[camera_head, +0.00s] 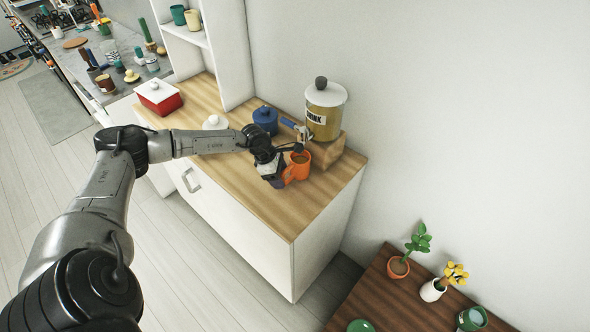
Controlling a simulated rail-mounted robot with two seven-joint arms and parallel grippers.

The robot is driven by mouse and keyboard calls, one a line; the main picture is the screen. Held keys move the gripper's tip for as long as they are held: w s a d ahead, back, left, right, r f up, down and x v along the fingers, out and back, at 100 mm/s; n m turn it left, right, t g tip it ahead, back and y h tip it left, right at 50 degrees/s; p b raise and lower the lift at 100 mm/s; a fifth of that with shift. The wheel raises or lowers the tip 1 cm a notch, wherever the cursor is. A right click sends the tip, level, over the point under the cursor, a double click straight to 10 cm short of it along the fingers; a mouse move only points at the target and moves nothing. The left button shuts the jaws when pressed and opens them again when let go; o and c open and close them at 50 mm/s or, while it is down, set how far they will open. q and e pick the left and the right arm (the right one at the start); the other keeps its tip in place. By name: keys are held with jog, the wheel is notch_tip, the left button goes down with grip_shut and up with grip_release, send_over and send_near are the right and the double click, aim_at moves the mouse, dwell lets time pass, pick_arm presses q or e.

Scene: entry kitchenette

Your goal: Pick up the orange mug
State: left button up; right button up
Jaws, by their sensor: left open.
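The orange mug (299,165) stands upright on the wooden top of the white cabinet, near its right end. My left arm reaches in from the left, and my left gripper (283,168) is right beside the mug, on its left side. The gripper is open. Its fingers are small and partly overlap the mug's left side, so I cannot tell whether they touch it or its handle. My right gripper is not in view.
A drink canister (325,112) on a wooden block (327,150) stands just behind the mug. A blue pot (265,120), a white lid-like item (215,122) and a red box (158,100) are further left. The worktop (287,211) in front is clear.

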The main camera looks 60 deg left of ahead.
pick_arm(q)
jog(key=shift+x, duration=1)
jog(key=shift+c, duration=0.3)
grip_shut()
